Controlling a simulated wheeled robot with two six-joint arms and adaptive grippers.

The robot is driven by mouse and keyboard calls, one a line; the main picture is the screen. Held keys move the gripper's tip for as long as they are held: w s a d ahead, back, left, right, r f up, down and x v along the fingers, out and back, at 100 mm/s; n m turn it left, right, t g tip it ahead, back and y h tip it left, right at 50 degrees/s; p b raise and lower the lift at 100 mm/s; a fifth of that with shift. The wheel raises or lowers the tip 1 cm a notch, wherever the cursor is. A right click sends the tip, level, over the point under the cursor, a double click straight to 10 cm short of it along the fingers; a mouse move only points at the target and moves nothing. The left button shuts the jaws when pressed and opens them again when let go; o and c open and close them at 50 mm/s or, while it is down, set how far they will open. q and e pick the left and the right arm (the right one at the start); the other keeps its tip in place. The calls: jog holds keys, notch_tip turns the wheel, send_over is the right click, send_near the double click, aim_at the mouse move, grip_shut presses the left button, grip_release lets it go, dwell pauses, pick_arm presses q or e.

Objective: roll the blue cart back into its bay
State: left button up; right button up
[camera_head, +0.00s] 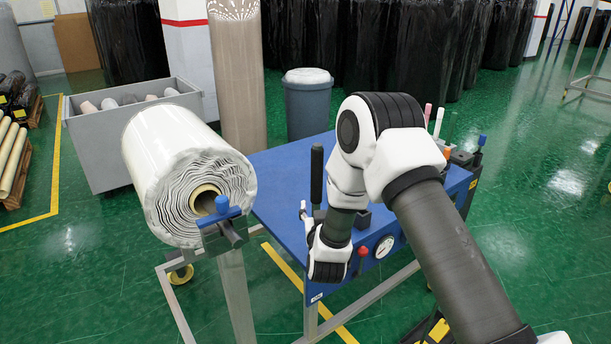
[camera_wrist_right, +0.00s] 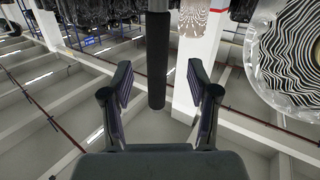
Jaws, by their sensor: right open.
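The blue cart (camera_head: 285,185) appears to be the blue-topped unit in the middle of the head view, with a gauge and a red knob on its front. A black upright handle (camera_head: 316,172) rises near its front left. In the wrist view, which looks upside down, the handle (camera_wrist_right: 158,60) lies between the two fingers of my right gripper (camera_wrist_right: 160,82), with gaps on both sides. That gripper is open. In the head view my right wrist is low at the cart's front, and the fingers are hard to make out. My left gripper is not in view. I cannot tell where the bay is.
A large wrapped roll (camera_head: 168,165) sits at the cart's left; it also shows in the wrist view (camera_wrist_right: 287,50). A grey bin (camera_head: 308,105) and patterned pillar (camera_head: 238,80) stand behind. A grey trolley (camera_head: 95,150) is far left. Green floor (camera_head: 530,240) is open at right.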

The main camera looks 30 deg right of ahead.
jog(key=t, duration=0.1)
send_near(317, 169)
jog(key=w, duration=0.3)
jog(key=d, duration=0.1)
jog(key=w+d, duration=0.1)
jog(key=w+d+m+p, duration=0.1)
jog(key=shift+w+f+h, duration=0.15)
jog(key=shift+f+h, duration=0.15)
jog(key=shift+h, duration=0.1)
jog(key=x, duration=0.2)
jog(key=p+x, duration=0.1)
jog(key=x, duration=0.1)
jog(key=shift+w+a+r, duration=0.1)
jog(key=shift+a+r, duration=0.15)
jog(key=shift+w+d, duration=0.15)
jog(key=shift+w, duration=0.15)
jog(key=shift+w+d+f, duration=0.35)
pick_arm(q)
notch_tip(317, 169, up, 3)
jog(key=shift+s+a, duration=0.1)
pick_arm(e)
jog(key=shift+s+a+r, duration=0.1)
jog(key=shift+r, duration=0.05)
grip_shut()
